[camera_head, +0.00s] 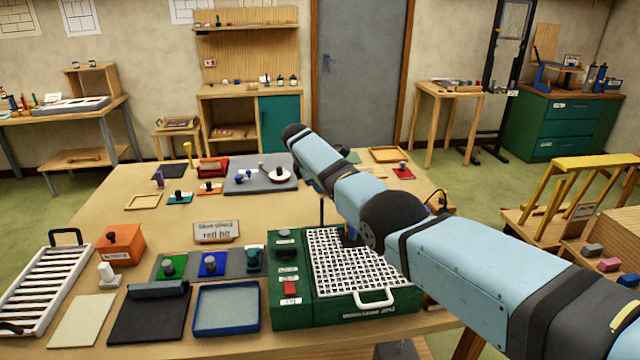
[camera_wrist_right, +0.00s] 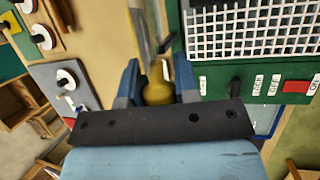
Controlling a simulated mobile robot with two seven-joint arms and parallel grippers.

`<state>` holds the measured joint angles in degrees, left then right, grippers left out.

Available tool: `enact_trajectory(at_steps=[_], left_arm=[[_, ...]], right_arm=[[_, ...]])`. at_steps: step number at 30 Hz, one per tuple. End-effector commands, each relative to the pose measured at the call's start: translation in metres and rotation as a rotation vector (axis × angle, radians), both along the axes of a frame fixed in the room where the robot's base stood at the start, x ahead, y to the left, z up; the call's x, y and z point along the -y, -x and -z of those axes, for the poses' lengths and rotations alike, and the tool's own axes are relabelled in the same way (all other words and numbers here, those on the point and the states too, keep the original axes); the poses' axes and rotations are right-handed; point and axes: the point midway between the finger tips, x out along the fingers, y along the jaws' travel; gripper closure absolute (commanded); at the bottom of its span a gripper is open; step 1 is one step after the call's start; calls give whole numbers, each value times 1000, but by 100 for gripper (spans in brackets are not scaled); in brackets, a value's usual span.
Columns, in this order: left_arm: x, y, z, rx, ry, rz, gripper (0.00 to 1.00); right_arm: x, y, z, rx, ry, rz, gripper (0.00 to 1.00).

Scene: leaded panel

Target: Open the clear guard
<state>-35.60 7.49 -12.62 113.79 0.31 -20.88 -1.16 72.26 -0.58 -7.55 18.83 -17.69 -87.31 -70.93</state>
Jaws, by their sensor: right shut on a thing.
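The green machine (camera_head: 292,318) with a white grid top (camera_head: 350,262) stands at the front of the table; its grid and green panel (camera_wrist_right: 215,75) also show in the right wrist view. My right gripper (camera_wrist_right: 158,72) is beside that panel, its blue fingers shut on an olive-yellow knob (camera_wrist_right: 158,94). A pale, see-through-looking strip (camera_wrist_right: 150,32) lies beyond the knob; I cannot tell whether it is the clear guard or joined to the knob. In the head view my arm hides most of the grip. My left gripper is not in view.
A red switch (camera_head: 290,288) sits on the machine's left side, and a white handle (camera_head: 375,298) at its front. To its left are a blue-rimmed tray (camera_head: 226,333) and coloured pads with knobs. A grey board (camera_head: 245,182) with small parts lies behind. My right arm crosses above the table.

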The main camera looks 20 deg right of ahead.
Motion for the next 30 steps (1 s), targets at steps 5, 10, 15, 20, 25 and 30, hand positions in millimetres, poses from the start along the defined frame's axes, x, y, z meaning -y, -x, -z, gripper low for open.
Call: enact_trajectory(at_steps=[5, 10, 15, 20, 25, 30], left_arm=[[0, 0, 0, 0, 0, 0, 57], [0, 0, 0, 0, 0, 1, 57], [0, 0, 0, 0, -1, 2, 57], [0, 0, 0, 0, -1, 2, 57], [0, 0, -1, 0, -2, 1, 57], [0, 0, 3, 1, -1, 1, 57]], right_arm=[[1, 0, 2, -2, 0, 1, 100], [1, 0, 2, -2, 0, 1, 62], [1, 0, 1, 0, 0, 1, 47], [0, 0, 0, 0, 0, 1, 47], [-5, 0, -11, 2, 0, 0, 47], [-19, 3, -40, 3, 0, 0, 47]])
